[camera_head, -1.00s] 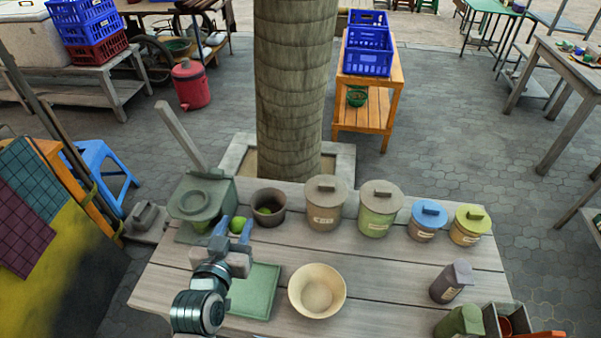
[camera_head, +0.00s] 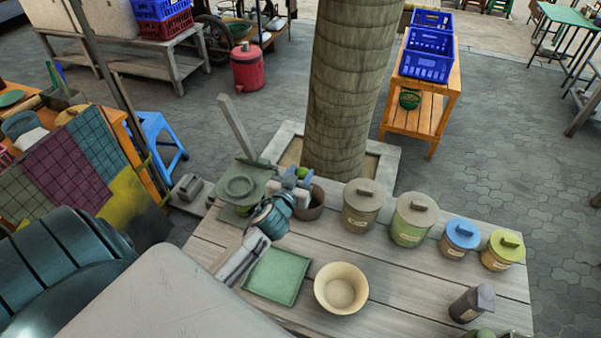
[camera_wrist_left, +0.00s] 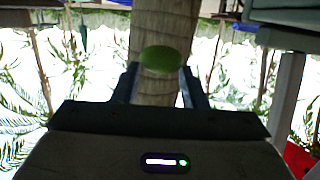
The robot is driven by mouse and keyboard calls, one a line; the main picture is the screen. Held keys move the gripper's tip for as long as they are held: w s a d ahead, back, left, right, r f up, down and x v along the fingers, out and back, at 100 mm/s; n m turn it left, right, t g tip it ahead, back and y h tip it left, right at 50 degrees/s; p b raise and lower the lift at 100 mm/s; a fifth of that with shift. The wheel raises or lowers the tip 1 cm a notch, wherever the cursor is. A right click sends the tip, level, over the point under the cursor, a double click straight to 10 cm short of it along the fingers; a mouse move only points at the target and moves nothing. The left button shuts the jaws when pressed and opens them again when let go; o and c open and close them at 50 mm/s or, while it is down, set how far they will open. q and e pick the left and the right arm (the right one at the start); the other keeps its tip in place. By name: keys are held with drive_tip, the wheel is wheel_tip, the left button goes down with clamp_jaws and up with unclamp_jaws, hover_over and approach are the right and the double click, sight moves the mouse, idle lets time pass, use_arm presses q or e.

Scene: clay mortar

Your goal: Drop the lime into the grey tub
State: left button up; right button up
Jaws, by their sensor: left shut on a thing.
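My left gripper (camera_head: 297,177) is shut on the lime (camera_head: 302,172). The lime also shows between the two fingertips in the left wrist view (camera_wrist_left: 160,59). The tub's inside is mostly hidden. My right gripper is not in view.
Lidded canisters (camera_head: 362,207) stand in a row right of the tub. A green tray (camera_head: 277,277) and a cream bowl (camera_head: 341,288) lie nearer. A tree trunk (camera_head: 349,90) rises behind the table.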

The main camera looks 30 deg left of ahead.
use_arm(q)
wheel_tip(320, 180, down, 5)
drive_tip(key=b, duration=0.3)
drive_tip(key=o, duration=1.1)
drive_tip(key=shift+s, duration=0.1)
drive_tip(key=b+v, duration=0.3)
drive_tip(key=v, duration=0.7)
drive_tip(key=shift+s+b, duration=0.35)
drive_tip(key=shift+b, duration=0.05)
